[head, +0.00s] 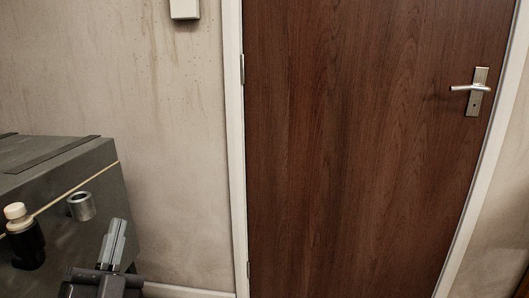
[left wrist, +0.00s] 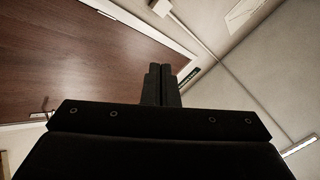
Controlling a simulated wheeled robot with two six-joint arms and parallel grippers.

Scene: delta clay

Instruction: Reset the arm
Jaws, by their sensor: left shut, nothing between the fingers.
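My left gripper (head: 115,240) is at the lower left of the head view, pointing up, its two fingers together with nothing between them. It stands in front of the dark grey box-shaped unit at the left. In the left wrist view the same gripper (left wrist: 162,84) shows as dark fingers pressed together, in front of the door and wall. My right gripper is in neither view.
A closed brown wooden door (head: 350,140) with a metal lever handle (head: 473,90) fills the middle and right. The dark grey unit (head: 85,165) bears a metal ring (head: 80,206) and a black part with a cream cap (head: 17,212). A white box (head: 185,9) hangs on the stained wall (head: 170,110).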

